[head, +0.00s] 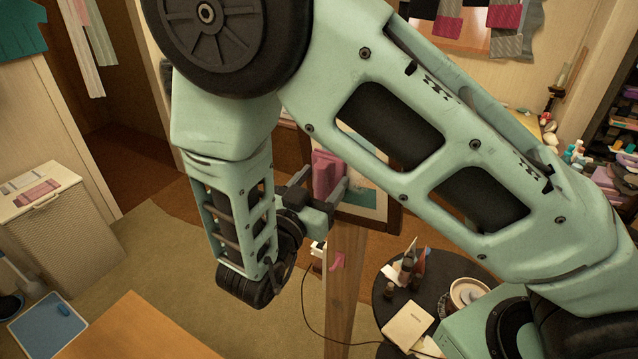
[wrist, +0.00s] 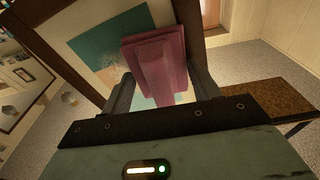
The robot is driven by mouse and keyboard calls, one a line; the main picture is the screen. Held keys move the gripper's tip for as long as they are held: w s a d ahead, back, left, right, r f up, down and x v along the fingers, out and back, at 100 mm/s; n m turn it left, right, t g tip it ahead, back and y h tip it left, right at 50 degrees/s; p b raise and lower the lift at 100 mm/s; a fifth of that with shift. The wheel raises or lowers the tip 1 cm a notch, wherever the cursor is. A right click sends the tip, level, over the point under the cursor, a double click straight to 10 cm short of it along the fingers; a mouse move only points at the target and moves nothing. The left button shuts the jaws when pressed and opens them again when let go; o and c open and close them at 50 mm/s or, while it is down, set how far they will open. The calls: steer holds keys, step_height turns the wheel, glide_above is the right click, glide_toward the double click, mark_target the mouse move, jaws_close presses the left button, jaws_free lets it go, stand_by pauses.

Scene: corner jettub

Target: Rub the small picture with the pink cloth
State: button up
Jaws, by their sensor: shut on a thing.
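The pink cloth (head: 327,172) is a folded, block-like pad between the fingers of my gripper (head: 330,188). In the wrist view the pink cloth (wrist: 155,62) stands up between both fingers of my gripper (wrist: 164,82), which is shut on it. The small picture (head: 378,190) has a dark frame and a cream and teal print, and is partly hidden by my arm. In the wrist view the picture (wrist: 96,48) lies right behind the cloth, which covers part of it. I cannot tell whether the cloth touches the picture.
A wooden post (head: 345,285) rises below my gripper. A round dark table (head: 385,297) with bottles, a notebook and a bowl stands at the lower right. A wooden tabletop (head: 135,330) is at the lower left, and a wicker hamper (head: 60,235) is at the left. Carpet between them is open.

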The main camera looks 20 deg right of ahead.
mark_target(349, 164)
steer(key=shift+s+d+r+p, duration=0.1)
steer(key=shift+s+d+r, duration=0.1)
steer(key=shift+s+d, duration=0.7)
steer(key=shift+s+d+r+p, duration=0.2)
steer(key=shift+s+d, duration=0.4)
steer(key=shift+s, duration=0.55)
steer(key=shift+s+d+r+p, duration=0.1)
steer(key=shift+s+d+r, duration=0.1)
steer(key=shift+s+d, duration=0.7)
steer(key=shift+a, duration=0.2)
